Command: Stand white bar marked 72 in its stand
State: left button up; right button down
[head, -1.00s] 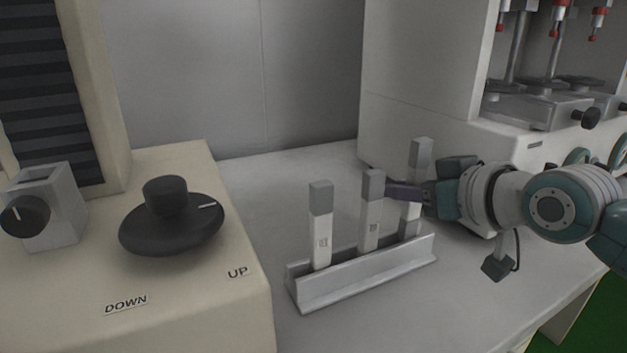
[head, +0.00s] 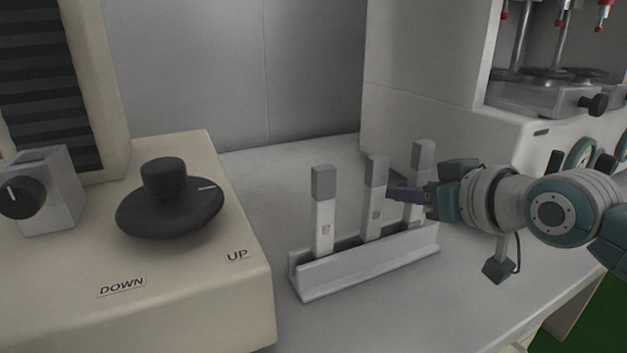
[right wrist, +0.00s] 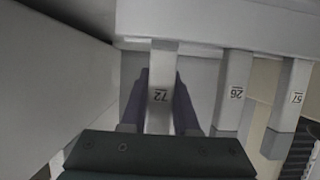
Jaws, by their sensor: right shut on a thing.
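The white bar marked 72 (right wrist: 160,118) stands upright between the two purple fingers of my right gripper (head: 408,194), which is shut on it. In the head view it is the rightmost bar (head: 423,156), its grey top above the fingers and its middle partly covered by them. Its lower end meets the grey stand (head: 365,270), at about the level of its neighbours; the exact seating is hard to tell. My right gripper also shows in the wrist view (right wrist: 160,110). My left gripper is not in view.
White bars marked 26 (right wrist: 234,90) and 57 (right wrist: 293,97) stand in the same stand. A cream machine with a black knob (head: 168,205) is at left. A white machine (head: 430,70) rises close behind the stand. The bench in front is clear.

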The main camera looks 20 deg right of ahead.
jog(key=shift+f, duration=0.25)
jog(key=c, duration=0.6)
grip_release()
jog(key=shift+s, duration=0.1)
